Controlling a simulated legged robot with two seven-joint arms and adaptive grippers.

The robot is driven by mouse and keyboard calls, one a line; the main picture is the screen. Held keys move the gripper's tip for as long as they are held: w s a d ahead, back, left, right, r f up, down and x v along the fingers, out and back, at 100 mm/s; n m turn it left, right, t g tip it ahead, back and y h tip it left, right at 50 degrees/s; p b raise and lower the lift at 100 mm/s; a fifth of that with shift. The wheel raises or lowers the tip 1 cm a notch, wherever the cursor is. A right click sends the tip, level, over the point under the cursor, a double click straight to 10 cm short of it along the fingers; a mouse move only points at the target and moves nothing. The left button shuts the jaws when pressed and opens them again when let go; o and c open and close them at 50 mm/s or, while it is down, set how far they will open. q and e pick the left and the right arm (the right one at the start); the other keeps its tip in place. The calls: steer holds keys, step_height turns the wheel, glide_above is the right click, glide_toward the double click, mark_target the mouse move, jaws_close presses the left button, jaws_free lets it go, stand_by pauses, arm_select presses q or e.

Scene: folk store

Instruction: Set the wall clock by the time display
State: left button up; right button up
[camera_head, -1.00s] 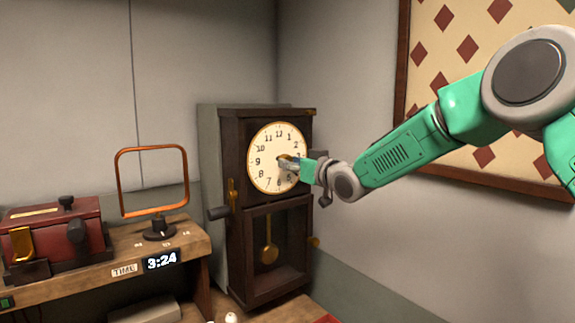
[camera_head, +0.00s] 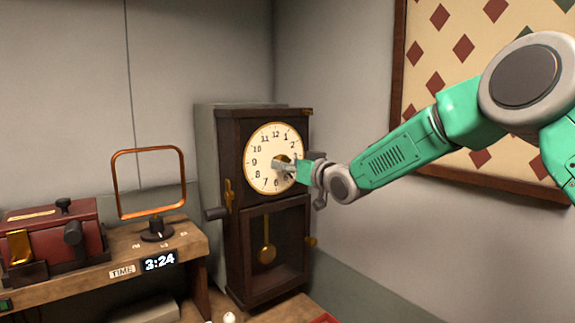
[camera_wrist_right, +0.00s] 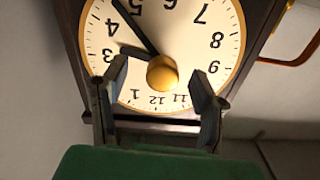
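The wall clock (camera_head: 262,148) is a dark wooden case with a cream dial, upright in the corner. The right wrist view shows its dial (camera_wrist_right: 205,45) upside down. The long black hand (camera_wrist_right: 138,28) points between 4 and 5, and the short hand (camera_wrist_right: 137,52) points between 3 and 4. My right gripper (camera_head: 283,167) is at the dial's centre. Its open fingers stand on either side of the round brass knob (camera_wrist_right: 162,74), with gaps visible. The time display (camera_head: 160,261) reads 3:24. My left gripper is not in view.
A wooden desk (camera_head: 190,247) at left holds a red box (camera_head: 50,235) and a copper loop (camera_head: 114,185) on a black dial base. A gold pendulum (camera_head: 267,253) hangs in the clock's lower case. A diamond-patterned panel (camera_head: 420,50) is on the right wall.

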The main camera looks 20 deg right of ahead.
steer(key=shift+s+r, duration=0.1)
stand_by(0.3)
steer(key=b+v, duration=0.2)
steer(key=v, duration=0.5)
steer(key=shift+s, duration=0.4)
steer(key=shift+c, duration=0.3)
steer(key=shift+d, duration=0.1)
